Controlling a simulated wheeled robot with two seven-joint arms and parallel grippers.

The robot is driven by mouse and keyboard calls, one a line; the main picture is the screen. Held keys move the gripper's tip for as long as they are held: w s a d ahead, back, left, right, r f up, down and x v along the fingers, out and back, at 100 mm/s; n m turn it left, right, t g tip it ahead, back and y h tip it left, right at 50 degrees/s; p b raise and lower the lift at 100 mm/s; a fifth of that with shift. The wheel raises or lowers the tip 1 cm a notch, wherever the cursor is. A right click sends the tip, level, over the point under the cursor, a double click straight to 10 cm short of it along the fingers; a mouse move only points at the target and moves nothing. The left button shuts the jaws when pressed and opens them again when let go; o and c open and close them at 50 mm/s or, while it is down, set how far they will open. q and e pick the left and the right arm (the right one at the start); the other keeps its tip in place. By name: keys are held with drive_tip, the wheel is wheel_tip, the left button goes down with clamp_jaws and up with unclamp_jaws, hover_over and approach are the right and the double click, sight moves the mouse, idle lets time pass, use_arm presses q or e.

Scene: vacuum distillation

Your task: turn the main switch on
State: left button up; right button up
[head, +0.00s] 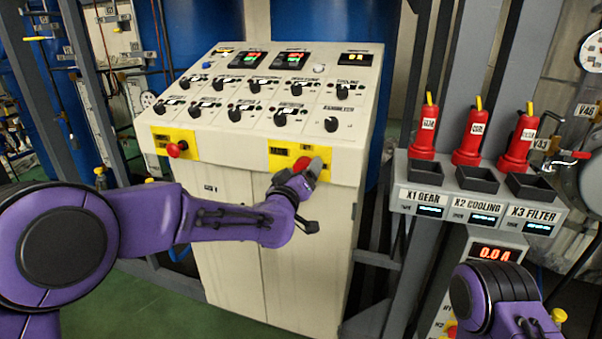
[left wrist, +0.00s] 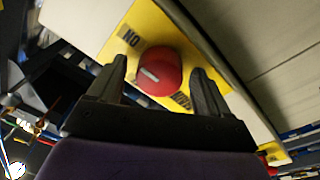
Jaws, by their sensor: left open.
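The main switch is a red round knob (head: 302,163) on a yellow plate (head: 280,157) at the upper right of the cream cabinet's front. In the left wrist view the red knob (left wrist: 158,72) shows a white pointer mark, with an "ON" label on the yellow plate (left wrist: 140,22) to its upper left. A second label at its lower right is partly covered. My left gripper (head: 312,170) is open, with one finger on each side of the knob. I cannot tell whether the fingers touch it. My right gripper is out of view; only part of the right arm shows.
The sloping panel (head: 255,92) above carries several black knobs and displays. Another red button (head: 177,149) sits on a yellow plate at the left. Red cylinders (head: 475,135) stand in a rack on the right, above a red-digit display (head: 495,253). Grey posts stand beside the cabinet.

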use_arm(q)
drive_tip(key=b+v, duration=0.3)
drive_tip(key=v, duration=0.7)
drive_tip(key=shift+s, duration=0.25)
drive_tip(key=s+a+f+n+g+y, duration=0.1)
drive_tip(key=s+a+f+g+y, duration=0.3)
drive_tip(key=f, duration=0.6)
drive_tip(key=s+a+f+n, duration=0.1)
drive_tip(key=s+a+f, duration=0.2)
drive_tip(key=a+f, duration=0.55)
drive_tip(key=s+a+f+n+g+y, duration=0.1)
drive_tip(key=s+a+f+g+y, duration=0.2)
drive_tip(key=f, duration=0.8)
drive_tip(key=s+a+f+g, duration=0.2)
drive_tip(key=s+f, duration=0.4)
drive_tip(key=s, duration=0.3)
drive_tip(key=s+a+f+g+y, duration=0.1)
drive_tip(key=s+a+f+g, duration=0.2)
drive_tip(key=s, duration=0.7)
drive_tip(key=s+a+f+g+y, duration=0.1)
drive_tip(key=s+a+f+g, duration=0.1)
drive_tip(key=s+a+f, duration=0.4)
drive_tip(key=s+f, duration=0.3)
drive_tip(key=s, duration=0.1)
drive_tip(key=shift+a+f+n+g, duration=0.2)
drive_tip(key=shift+a+n+g, duration=0.1)
drive_tip(key=shift+n, duration=0.1)
